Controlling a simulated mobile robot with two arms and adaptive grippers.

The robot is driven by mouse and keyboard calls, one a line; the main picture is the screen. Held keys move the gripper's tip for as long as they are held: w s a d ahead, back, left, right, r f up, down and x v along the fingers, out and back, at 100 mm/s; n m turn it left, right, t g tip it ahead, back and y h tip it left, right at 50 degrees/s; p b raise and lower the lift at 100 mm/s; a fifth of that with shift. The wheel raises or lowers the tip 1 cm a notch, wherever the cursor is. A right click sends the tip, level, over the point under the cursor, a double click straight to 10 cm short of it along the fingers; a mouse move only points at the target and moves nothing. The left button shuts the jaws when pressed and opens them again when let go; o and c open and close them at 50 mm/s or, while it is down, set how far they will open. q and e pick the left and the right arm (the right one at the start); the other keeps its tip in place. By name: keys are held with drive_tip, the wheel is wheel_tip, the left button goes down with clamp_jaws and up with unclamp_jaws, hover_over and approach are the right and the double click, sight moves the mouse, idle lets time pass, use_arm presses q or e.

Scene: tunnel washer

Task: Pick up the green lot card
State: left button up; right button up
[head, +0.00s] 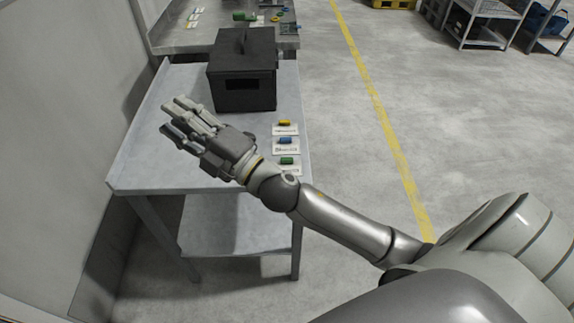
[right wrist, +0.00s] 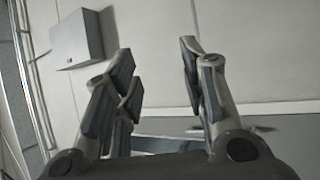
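The green lot card (head: 287,160) is a small green piece on a white label at the near right edge of the grey table (head: 150,160). My right wrist is just in front of its label and covers part of it. My right gripper (head: 178,116) is over the table, left of the card and apart from it, pointing left toward the wall. In the right wrist view its fingers (right wrist: 157,62) are spread apart with nothing between them. My left gripper is not in view.
A blue card (head: 285,141) and a yellow card (head: 285,123) lie on labels behind the green one. A dark box (head: 243,78) with a slot stands at the table's back. A wall (head: 60,110) borders the left. A second table (head: 200,40) with small items is behind.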

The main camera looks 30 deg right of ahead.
drive_tip(key=s+a+r+n+g+y, duration=0.2)
drive_tip(key=a+n+g+y, duration=0.45)
drive_tip(key=n, duration=0.45)
drive_tip(key=n+g+h, duration=1.3)
drive_tip(key=n+h, duration=0.3)
hover_over(292, 158)
wheel_tip(292, 158, down, 19)
drive_tip(key=shift+s+r, duration=0.1)
drive_tip(key=shift+r, duration=0.1)
drive_tip(key=shift+f+p, duration=1)
drive_tip(key=shift+f, duration=2.2)
drive_tip(key=shift+c, duration=0.3)
